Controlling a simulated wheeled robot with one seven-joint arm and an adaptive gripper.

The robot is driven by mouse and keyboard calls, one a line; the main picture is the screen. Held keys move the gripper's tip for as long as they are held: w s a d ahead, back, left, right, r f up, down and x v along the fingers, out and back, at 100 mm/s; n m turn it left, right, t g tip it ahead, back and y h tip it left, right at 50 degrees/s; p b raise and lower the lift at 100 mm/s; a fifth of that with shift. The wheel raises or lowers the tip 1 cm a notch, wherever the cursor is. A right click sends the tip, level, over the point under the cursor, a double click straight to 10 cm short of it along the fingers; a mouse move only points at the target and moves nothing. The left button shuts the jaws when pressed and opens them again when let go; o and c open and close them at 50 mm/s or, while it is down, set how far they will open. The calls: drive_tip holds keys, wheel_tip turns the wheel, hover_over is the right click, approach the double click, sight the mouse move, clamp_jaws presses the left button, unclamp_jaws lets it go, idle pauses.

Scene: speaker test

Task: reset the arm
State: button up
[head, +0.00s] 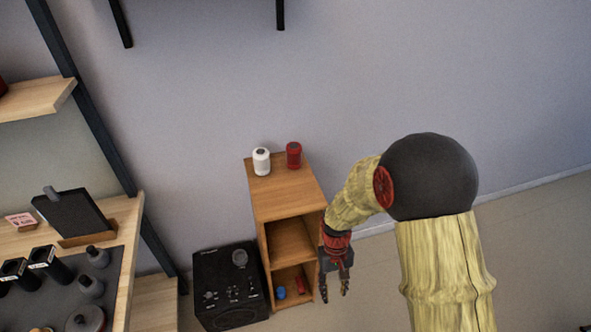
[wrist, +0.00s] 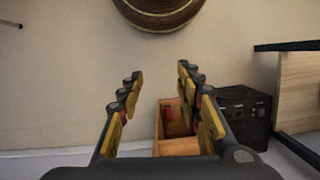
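My arm, in a pale yellow sleeve with a dark round elbow, reaches in from the lower right of the head view. My gripper (head: 335,290) hangs with its fingers down, in front of the right side of the wooden cabinet. In the wrist view my gripper (wrist: 157,85) has its two yellow-padded fingers wide apart with nothing held between them. The cabinet (wrist: 178,146) shows beyond the fingers, partly hidden by the right one.
A white speaker (head: 261,161) and a red speaker (head: 294,155) stand on the wooden cabinet (head: 283,195). Small blue (head: 281,293) and red (head: 300,285) things sit in its lower compartment. A large black speaker (head: 228,285) stands to its left, beside a display table (head: 128,240). Floor at right is clear.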

drive_tip(key=s+d+r+t, duration=0.2)
drive_tip(key=s+r, duration=0.2)
drive_tip(key=r, duration=0.8)
drive_tip(key=s+d+r+m+t, duration=0.1)
drive_tip(key=s+d+r+t, duration=0.2)
drive_tip(key=r, duration=0.9)
drive_tip(key=s+d+r+m+t, duration=0.1)
drive_tip(key=s+r, duration=0.4)
drive_tip(key=r, duration=0.7)
drive_tip(key=shift+s+d+t+p, duration=0.45)
drive_tip(key=shift+d+t, duration=0.2)
drive_tip(key=shift+t, duration=0.55)
